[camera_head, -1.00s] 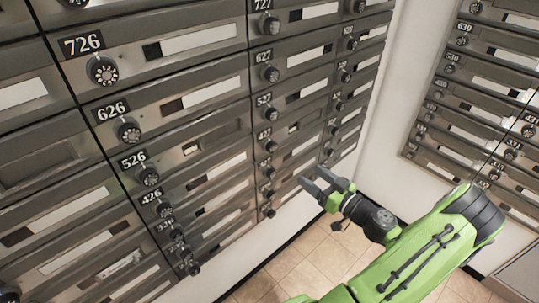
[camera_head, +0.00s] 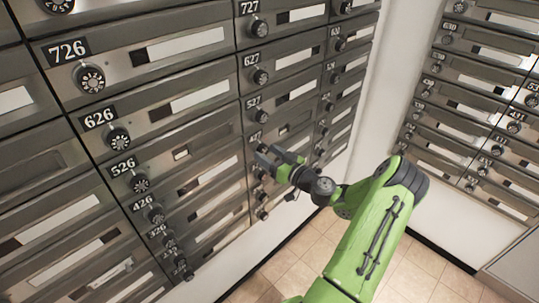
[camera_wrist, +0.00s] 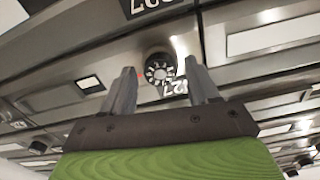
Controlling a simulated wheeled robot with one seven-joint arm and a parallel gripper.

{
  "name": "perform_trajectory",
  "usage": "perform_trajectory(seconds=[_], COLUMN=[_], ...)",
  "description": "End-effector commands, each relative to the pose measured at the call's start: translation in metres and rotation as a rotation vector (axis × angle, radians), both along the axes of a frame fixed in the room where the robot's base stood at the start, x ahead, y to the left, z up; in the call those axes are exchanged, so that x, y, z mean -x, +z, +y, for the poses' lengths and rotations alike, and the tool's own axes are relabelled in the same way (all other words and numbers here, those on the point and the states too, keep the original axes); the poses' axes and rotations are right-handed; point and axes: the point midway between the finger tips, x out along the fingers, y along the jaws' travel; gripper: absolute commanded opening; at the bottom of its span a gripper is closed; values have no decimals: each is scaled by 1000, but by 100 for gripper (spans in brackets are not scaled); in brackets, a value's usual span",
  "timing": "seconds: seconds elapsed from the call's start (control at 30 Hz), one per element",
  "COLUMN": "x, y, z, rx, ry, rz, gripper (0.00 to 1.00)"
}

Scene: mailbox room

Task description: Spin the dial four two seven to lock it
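The 427 label (camera_head: 256,137) is small in the head view, in the column below 727, 627 and 527. Its dial is small there, and my gripper's fingertips (camera_head: 268,153) are close by it. In the wrist view, a round black dial with white marks (camera_wrist: 160,69) lies ahead between my two grey fingers (camera_wrist: 160,85). The fingers are open, one on each side of it, and I cannot tell whether they touch it. A label beside that dial is partly hidden by the gripper.
Mailbox doors with dials fill the left wall, including the 527 dial (camera_head: 262,117) just above my gripper. A second mailbox bank (camera_head: 480,95) stands on the right wall. Tiled floor (camera_head: 300,265) is open below.

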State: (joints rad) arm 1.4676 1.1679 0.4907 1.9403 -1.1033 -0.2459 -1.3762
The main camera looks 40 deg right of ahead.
Motion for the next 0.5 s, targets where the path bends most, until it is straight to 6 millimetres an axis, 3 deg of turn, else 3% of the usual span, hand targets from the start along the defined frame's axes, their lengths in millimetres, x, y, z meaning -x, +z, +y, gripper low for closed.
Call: perform_trajectory(seconds=[0.03,0.3,0.5], x=[0,0,0], y=[0,0,0], z=[0,0,0], rx=[0,0,-10], ry=[0,0,0], rz=[0,0,1], gripper=[51,10,9])
